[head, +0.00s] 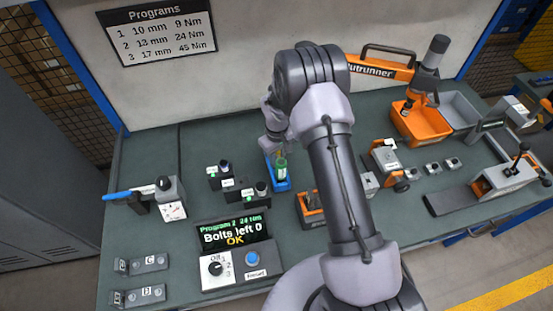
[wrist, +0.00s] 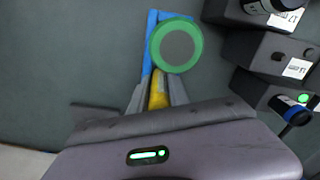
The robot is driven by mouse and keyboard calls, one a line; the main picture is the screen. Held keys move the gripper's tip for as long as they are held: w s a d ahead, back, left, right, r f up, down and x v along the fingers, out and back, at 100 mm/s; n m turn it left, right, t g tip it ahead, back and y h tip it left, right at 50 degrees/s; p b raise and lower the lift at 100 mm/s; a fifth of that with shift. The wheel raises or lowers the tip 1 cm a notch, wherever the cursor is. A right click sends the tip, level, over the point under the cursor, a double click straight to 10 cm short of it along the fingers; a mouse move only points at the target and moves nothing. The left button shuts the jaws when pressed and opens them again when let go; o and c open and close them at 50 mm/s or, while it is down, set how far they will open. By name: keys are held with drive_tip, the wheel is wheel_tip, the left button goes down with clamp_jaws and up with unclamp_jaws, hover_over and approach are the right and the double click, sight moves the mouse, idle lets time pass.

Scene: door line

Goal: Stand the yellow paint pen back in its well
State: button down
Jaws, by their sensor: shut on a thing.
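In the wrist view my gripper (wrist: 157,95) is shut on the yellow paint pen (wrist: 158,88), which shows as a short yellow piece between the fingers. A blue holder (wrist: 148,50) lies just beyond the fingertips. A round green thing with a grey top (wrist: 174,45) stands in it and hides most of it. In the head view the blue holder (head: 281,185) and the green thing (head: 281,168) stand on the bench, with my gripper (head: 277,150) close above and behind. The yellow pen cannot be made out there. The well and the pen's lower end are hidden.
Dark socket blocks (head: 231,185) stand left of the holder in the head view and at the right in the wrist view (wrist: 270,55). A control box (head: 232,265) stands in front. An orange bin (head: 420,122) is at the back right. Bench left of the blocks is partly clear.

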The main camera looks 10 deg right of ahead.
drive_tip(key=c, duration=1.2)
unclamp_jaws()
drive_tip(key=shift+c, duration=0.2)
wheel_tip(320, 180, up, 14)
drive_tip(key=shift+f+p, duration=0.1)
drive_tip(key=shift+p, duration=1.05)
drive_tip(key=s+a+r+m+t, duration=0.1)
drive_tip(key=s+r+m, duration=0.1)
drive_tip(key=s+r, duration=0.45)
drive_tip(key=s+r+m+t+y, duration=0.1)
drive_tip(key=s+r, duration=0.2)
drive_tip(key=r, duration=0.6)
drive_tip(key=s+a+r+m+t, duration=0.1)
drive_tip(key=s+r+m+t, duration=0.1)
drive_tip(key=s+r, duration=0.45)
drive_tip(key=s+a+r+m+t+y, duration=0.1)
drive_tip(key=s+a+r+m, duration=0.1)
drive_tip(key=s, duration=1.1)
wheel_tip(320, 180, up, 2)
drive_tip(key=shift+r+m+t, duration=0.2)
drive_tip(key=shift+m+t, duration=0.2)
drive_tip(key=shift+m, duration=0.5)
